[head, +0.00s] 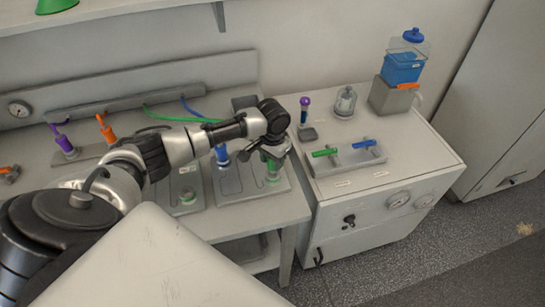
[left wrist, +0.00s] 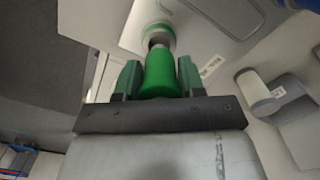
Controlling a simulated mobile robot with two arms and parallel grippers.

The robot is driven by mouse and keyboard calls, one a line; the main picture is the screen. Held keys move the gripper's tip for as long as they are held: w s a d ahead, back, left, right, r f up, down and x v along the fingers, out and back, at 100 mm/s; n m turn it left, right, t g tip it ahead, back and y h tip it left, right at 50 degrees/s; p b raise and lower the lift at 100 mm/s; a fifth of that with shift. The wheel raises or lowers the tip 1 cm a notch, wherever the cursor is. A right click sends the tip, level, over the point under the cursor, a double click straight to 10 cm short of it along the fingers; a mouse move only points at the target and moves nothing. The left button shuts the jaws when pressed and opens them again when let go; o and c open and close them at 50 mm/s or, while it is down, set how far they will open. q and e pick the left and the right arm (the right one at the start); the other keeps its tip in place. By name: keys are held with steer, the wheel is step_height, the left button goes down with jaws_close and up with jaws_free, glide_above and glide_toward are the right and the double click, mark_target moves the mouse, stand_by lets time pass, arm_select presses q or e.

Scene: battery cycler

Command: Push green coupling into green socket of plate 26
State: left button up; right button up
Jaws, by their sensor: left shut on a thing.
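My left gripper (head: 272,160) points down over the right-hand plate (head: 228,188) on the left bench. It is shut on the green coupling (head: 271,169), which also shows between the dark fingers in the left wrist view (left wrist: 160,74). In the left wrist view a green ring-shaped socket (left wrist: 159,30) lies straight ahead of the coupling's metal tip. The tip overlaps the socket in that view; I cannot tell whether it is seated or only close. The plate's number is not readable. My right gripper is not in view.
A blue coupling (head: 222,155) stands upright on the same plate, left of my gripper. Purple (head: 64,142) and orange (head: 105,128) couplings stand farther left. The right cabinet carries a tray (head: 346,165) with green and blue handles, a glass jar (head: 345,102) and a blue container (head: 402,68).

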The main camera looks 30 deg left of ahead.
arm_select(q)
steer(key=shift+f, duration=0.1)
stand_by(0.3)
steer(key=shift+f, duration=0.4)
steer(key=shift+f, duration=0.2)
steer(key=shift+f, duration=0.25)
steer(key=shift+f, duration=0.55)
stand_by(0.4)
steer(key=o, duration=1.6)
steer(key=shift+r, duration=0.15)
